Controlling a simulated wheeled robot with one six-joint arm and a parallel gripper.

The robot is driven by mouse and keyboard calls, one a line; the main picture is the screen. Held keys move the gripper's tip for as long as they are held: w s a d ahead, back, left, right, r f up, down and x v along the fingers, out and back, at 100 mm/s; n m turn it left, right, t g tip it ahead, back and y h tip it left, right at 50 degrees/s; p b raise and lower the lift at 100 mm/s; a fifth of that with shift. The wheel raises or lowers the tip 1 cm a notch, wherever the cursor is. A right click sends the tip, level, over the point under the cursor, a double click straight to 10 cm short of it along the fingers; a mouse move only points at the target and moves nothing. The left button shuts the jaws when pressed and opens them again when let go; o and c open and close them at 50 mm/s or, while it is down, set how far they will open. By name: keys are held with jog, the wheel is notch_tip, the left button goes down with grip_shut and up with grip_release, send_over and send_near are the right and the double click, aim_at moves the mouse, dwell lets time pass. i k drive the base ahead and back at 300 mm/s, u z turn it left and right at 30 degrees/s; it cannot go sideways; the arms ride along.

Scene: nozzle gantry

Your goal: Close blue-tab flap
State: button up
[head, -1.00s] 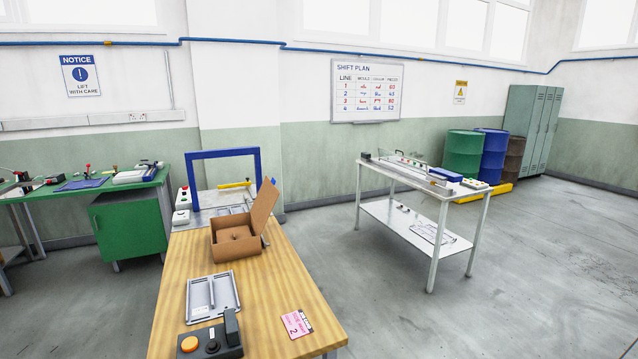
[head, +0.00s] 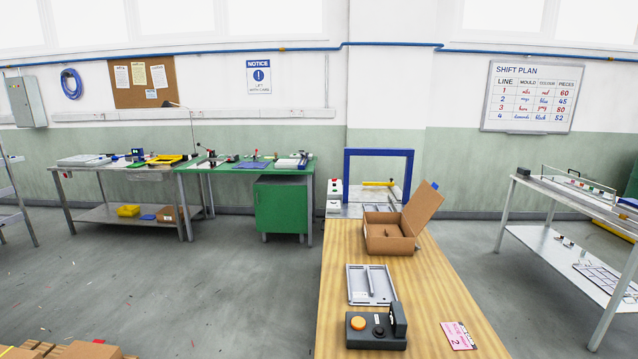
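A brown cardboard box (head: 388,246) sits on the wooden table (head: 430,285), near its far end. Its flap (head: 421,207) stands up and leans outward at the right side, so the box is open on top. A small blue mark, which looks like the tab, shows at the flap's upper edge (head: 435,185). The inside of the box is partly visible. My gripper is not in view.
A blue frame (head: 379,152) stands behind the box. A grey tray (head: 371,284), a dark control box (head: 377,328) with an orange button and a pink card (head: 458,335) lie nearer on the table. Open floor (head: 220,285) lies left of it; a white bench (head: 590,205) stands right.

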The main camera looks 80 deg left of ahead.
aim_at(425, 201)
jog(key=u, duration=2)
